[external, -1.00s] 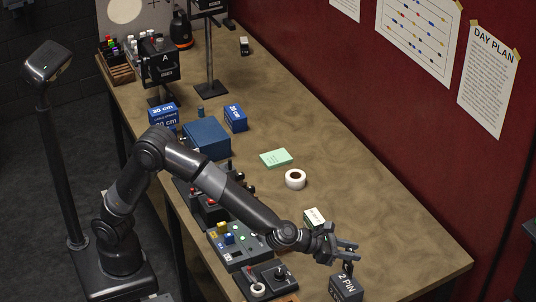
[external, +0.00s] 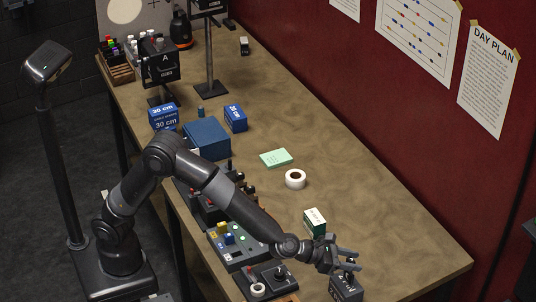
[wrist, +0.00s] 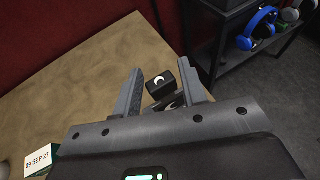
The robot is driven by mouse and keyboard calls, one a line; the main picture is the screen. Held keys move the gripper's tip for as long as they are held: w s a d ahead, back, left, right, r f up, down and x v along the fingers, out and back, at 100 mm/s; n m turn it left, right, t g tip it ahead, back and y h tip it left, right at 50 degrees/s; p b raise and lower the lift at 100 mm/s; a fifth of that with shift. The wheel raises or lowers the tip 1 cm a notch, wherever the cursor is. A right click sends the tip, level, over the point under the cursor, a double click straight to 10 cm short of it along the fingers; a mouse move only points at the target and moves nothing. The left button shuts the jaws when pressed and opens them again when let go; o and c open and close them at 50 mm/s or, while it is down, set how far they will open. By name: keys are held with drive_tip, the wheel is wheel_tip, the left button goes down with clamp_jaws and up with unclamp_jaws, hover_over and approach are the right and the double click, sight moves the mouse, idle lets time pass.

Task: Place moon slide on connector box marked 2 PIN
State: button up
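The connector box marked 2 PIN (external: 346,291) is dark and stands near the front right end of the table; my gripper partly covers its top and lettering. My gripper (external: 354,260) is just above the box. In the wrist view, the fingers of my gripper (wrist: 160,88) are apart, with gaps showing beside a small black piece bearing a white crescent, the moon slide (wrist: 160,85). The slide lies between or just beyond the fingertips. Another dark shape below it is partly hidden. I cannot tell whether the slide rests on the box.
A green and white box (external: 315,222) stands just behind my gripper. A joystick panel (external: 270,281) and a button panel (external: 236,245) line the near edge. The table right of my gripper is clear.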

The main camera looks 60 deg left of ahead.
drive_tip(key=shift+o, duration=1.3)
drive_tip(key=shift+r, duration=0.1)
drive_tip(key=shift+s+r, duration=0.15)
drive_tip(key=shift+s, duration=0.05)
drive_tip(key=v, duration=1.1)
drive_tip(key=shift+s+a, duration=0.2)
drive_tip(key=shift+s, duration=0.05)
